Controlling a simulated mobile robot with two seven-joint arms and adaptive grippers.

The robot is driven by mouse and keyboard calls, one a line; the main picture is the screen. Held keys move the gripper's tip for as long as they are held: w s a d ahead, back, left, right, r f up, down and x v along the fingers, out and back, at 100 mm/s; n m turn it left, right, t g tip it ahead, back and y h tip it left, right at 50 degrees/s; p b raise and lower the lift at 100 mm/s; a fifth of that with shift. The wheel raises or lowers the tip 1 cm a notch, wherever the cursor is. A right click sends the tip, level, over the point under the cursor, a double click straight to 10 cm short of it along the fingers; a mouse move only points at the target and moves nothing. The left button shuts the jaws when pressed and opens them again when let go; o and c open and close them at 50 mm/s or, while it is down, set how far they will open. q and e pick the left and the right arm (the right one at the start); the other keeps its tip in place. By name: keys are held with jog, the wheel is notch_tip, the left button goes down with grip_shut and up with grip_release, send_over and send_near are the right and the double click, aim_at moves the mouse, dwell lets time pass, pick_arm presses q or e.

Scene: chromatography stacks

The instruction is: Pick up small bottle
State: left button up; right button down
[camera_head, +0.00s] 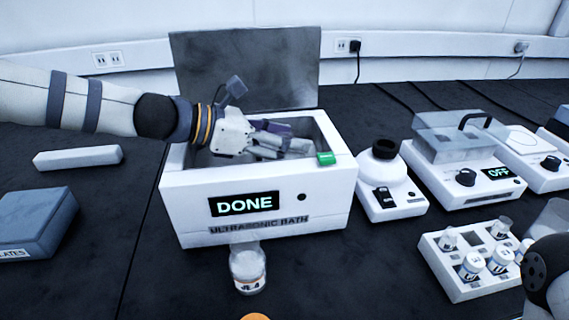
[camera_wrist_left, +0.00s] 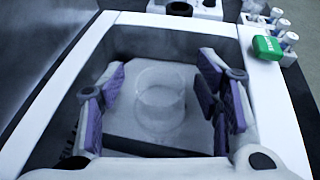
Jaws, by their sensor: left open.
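My left gripper (camera_head: 285,143) reaches into the open tank of the white ultrasonic bath (camera_head: 330,205). In the left wrist view its purple-padded fingers (camera_wrist_left: 165,98) are spread apart and hold nothing. A clear, round glass vessel (camera_wrist_left: 160,105) stands in the tank between the fingers, with a gap on both sides; the gripper and tank wall hide it in the head view. A small clear bottle with a white and orange label (camera_head: 247,268) stands on the bench in front of the bath. My right gripper is not in view.
The bath's raised grey lid (camera_head: 245,65) stands behind the tank, and a green piece (camera_head: 325,158) sits on its rim. Right are a small device (camera_head: 390,195), a covered device (camera_head: 465,175) and a vial rack (camera_head: 455,283). A grey box (camera_head: 35,222) lies left.

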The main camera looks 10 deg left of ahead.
pick_arm(q)
grip_shut()
jog(key=shift+r, duration=0.15)
